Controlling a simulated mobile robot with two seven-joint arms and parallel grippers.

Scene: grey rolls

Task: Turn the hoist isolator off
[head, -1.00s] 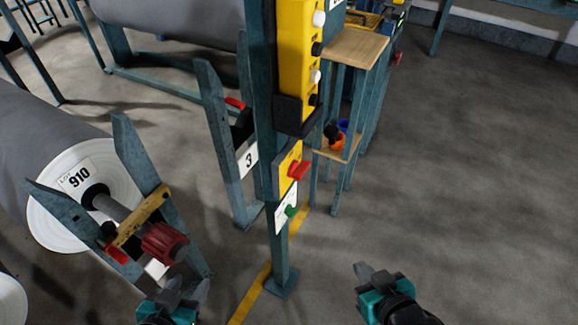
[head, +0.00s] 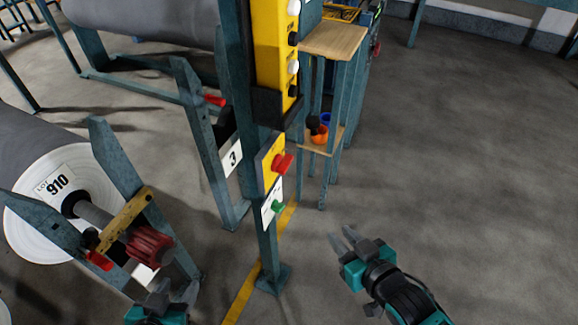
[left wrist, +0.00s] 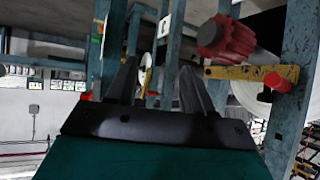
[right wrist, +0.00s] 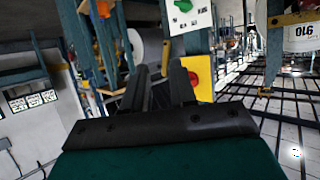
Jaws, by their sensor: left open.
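A yellow plate (head: 270,160) with a red knob (head: 282,163) is on the blue post. Below it is a white plate (head: 270,205) with a green knob (head: 278,207). I cannot read which is the hoist isolator. In the right wrist view, the red knob (right wrist: 193,78) is just beyond the right fingertips, and the green knob (right wrist: 183,5) is at the top edge. My right gripper (head: 340,240) is partly open and empty, right of the post and apart from it. My left gripper (head: 175,292) is open and empty, low and left of the post.
A yellow button box (head: 275,50) is higher on the post. A grey roll (head: 45,190) with a red ribbed knob (head: 150,246) on its shaft lies in a stand at left. A wooden shelf (head: 335,38) stands behind the post. The floor at right is clear.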

